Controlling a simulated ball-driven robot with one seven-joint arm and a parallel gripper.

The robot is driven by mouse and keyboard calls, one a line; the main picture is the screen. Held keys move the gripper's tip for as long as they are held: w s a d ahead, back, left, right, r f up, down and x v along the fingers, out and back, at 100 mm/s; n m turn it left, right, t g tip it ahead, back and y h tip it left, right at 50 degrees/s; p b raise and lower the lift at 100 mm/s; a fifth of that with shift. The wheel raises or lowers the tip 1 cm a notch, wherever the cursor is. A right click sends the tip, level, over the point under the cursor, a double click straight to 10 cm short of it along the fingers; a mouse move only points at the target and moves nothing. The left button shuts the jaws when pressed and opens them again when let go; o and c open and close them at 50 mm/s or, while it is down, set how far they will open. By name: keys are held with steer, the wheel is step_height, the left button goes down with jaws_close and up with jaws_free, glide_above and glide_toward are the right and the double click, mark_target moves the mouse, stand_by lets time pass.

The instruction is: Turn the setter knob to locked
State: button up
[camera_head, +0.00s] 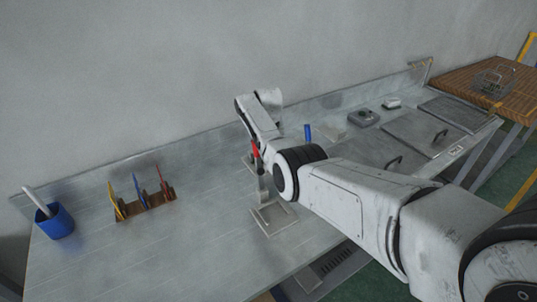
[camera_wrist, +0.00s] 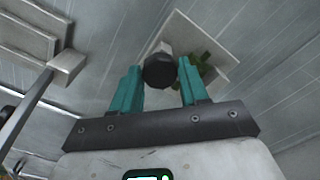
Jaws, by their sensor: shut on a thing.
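In the wrist view, a dark round knob (camera_wrist: 159,71), which I take for the setter knob, sits between the teal fingertips of my gripper (camera_wrist: 160,74). My gripper is shut on it. A pale square plate (camera_wrist: 190,28) lies behind the knob, with a small green piece (camera_wrist: 203,70) beside it, partly covered by the right finger. The knob's marks and its turned position cannot be read. In the head view my arm hides the fingertips and the knob.
A rack of coloured tools (camera_head: 146,205) and a blue cup (camera_head: 55,222) are at the left. Lidded bins with handles (camera_head: 424,130) are at the right. The bench front left is clear.

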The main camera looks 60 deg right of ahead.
stand_by(0.3)
steer(key=o, duration=1.1)
steer(key=shift+c, duration=0.2)
step_height(320, 180, up, 11)
steer(key=shift+b, duration=0.45)
steer(key=shift+f, duration=0.1)
